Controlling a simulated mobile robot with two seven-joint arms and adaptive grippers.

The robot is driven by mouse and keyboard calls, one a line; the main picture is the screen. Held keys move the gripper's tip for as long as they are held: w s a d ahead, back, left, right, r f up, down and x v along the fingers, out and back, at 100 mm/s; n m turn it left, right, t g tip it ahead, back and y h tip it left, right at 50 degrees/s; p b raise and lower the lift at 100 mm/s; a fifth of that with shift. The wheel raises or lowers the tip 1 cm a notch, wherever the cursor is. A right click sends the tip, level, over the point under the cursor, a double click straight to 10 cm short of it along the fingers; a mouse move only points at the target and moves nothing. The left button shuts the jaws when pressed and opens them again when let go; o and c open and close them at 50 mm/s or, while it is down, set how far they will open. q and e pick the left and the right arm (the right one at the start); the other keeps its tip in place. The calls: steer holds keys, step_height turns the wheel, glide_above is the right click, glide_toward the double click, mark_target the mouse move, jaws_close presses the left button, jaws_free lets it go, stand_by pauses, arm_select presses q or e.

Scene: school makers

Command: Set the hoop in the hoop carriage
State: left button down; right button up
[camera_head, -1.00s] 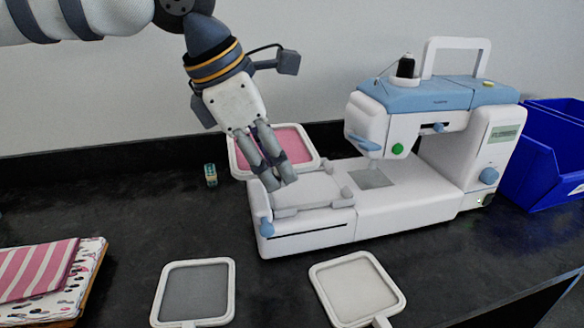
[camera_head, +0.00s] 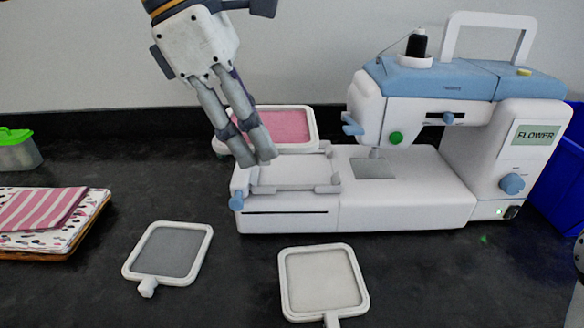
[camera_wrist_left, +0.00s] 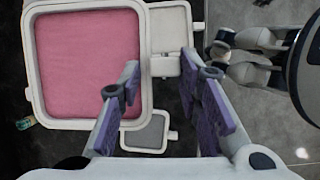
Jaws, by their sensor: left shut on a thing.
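The pink hoop (camera_head: 290,127), a white square frame with pink fabric, shows behind the hoop carriage in the head view and large at the left of the wrist view (camera_wrist_left: 88,62). My left gripper (camera_head: 263,152) is shut on its short white handle (camera_wrist_left: 165,66). The fingers point down over the left part of the carriage and hide part of the hoop's near edge. The white hoop carriage (camera_head: 290,172) lies on the left end of the sewing machine (camera_head: 400,198), with no hoop seated in it. I cannot tell the exact gap between hoop and carriage.
A grey hoop (camera_head: 170,250) and a white hoop (camera_head: 321,281) lie on the black counter in front of the machine. Folded fabrics (camera_head: 45,215) and a green-lidded box (camera_head: 17,152) are at left. A blue bin (camera_head: 570,190) stands at right.

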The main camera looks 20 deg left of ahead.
mark_target(273, 129)
arm_select(q)
steer(key=w+f, duration=0.1)
steer(key=w, duration=0.1)
steer(key=w+f+b, duration=0.1)
steer(key=w, duration=0.2)
steer(key=w+f, duration=0.2)
steer(key=shift+w+b, duration=0.3)
steer(key=shift+w, duration=0.05)
steer(key=w+f, duration=0.5)
steer(key=shift+w+b, duration=0.15)
steer(key=shift+b, duration=0.25)
steer(key=shift+w+f, duration=0.2)
steer(key=shift+f, duration=0.8)
steer(key=shift+w+f, duration=0.2)
steer(key=shift+f, duration=0.75)
arm_select(e)
steer(key=shift+g, duration=0.6)
steer(key=shift+s+d+f, duration=0.15)
steer(key=shift+s+f, duration=0.55)
steer(key=shift+f, duration=0.1)
steer(key=shift+s+d+f, duration=0.1)
steer(key=shift+s+f, duration=0.55)
steer(key=shift+f, duration=0.1)
arm_select(q)
steer(key=shift+f, duration=0.1)
steer(key=c, duration=1.2)
jaws_free()
steer(key=shift+o, duration=0.2)
